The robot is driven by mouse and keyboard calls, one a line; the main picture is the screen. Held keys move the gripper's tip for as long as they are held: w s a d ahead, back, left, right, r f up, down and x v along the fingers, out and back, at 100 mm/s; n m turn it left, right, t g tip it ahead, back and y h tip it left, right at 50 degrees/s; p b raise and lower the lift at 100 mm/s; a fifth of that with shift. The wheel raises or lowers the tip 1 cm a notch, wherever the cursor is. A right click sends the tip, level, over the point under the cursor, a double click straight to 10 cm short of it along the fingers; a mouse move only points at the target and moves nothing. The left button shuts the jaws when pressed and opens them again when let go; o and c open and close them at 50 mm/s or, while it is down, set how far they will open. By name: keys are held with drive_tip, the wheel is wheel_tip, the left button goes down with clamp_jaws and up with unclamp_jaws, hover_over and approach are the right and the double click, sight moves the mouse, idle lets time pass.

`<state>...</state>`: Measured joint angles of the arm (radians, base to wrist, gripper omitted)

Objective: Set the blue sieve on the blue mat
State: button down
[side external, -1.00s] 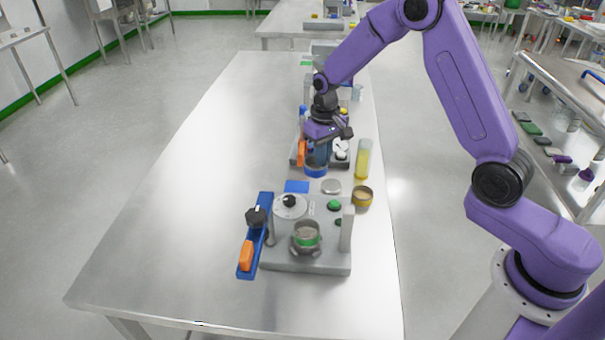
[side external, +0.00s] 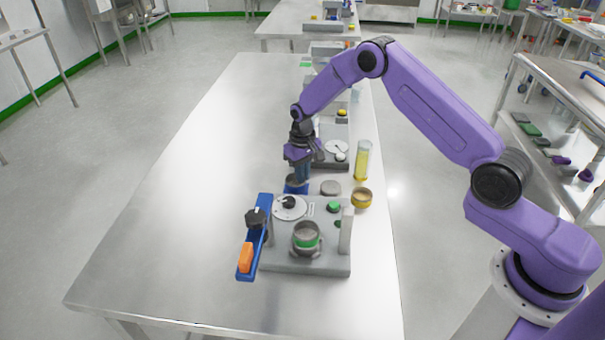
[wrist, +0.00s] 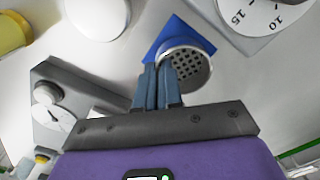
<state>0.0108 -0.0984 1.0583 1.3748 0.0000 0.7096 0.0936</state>
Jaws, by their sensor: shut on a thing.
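The blue sieve (side external: 296,185) is in my gripper (side external: 301,175), over the spot of the blue mat. In the wrist view the sieve (wrist: 190,64) shows a perforated grey mesh and a thin rim, and my closed fingers (wrist: 166,84) grip its near edge. The blue mat (wrist: 168,34) shows behind and beside the sieve, which covers much of it. In the side view the sieve and my fingers hide most of the mat. I cannot tell whether the sieve touches the mat or hangs just above it.
A grey machine base with a dial (side external: 290,206) and a green-banded sieve (side external: 306,238) stands just in front. A grey disc (side external: 331,187), a yellow sieve (side external: 362,197) and a yellow cylinder (side external: 362,160) are to the right. The table's left side (side external: 180,210) is clear.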

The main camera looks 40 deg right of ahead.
drive_tip(key=shift+f, duration=0.4)
drive_tip(key=c, duration=1.3)
unclamp_jaws()
drive_tip(key=shift+r, duration=0.1)
wheel_tip(320, 180, up, 12)
drive_tip(key=shift+r, duration=0.2)
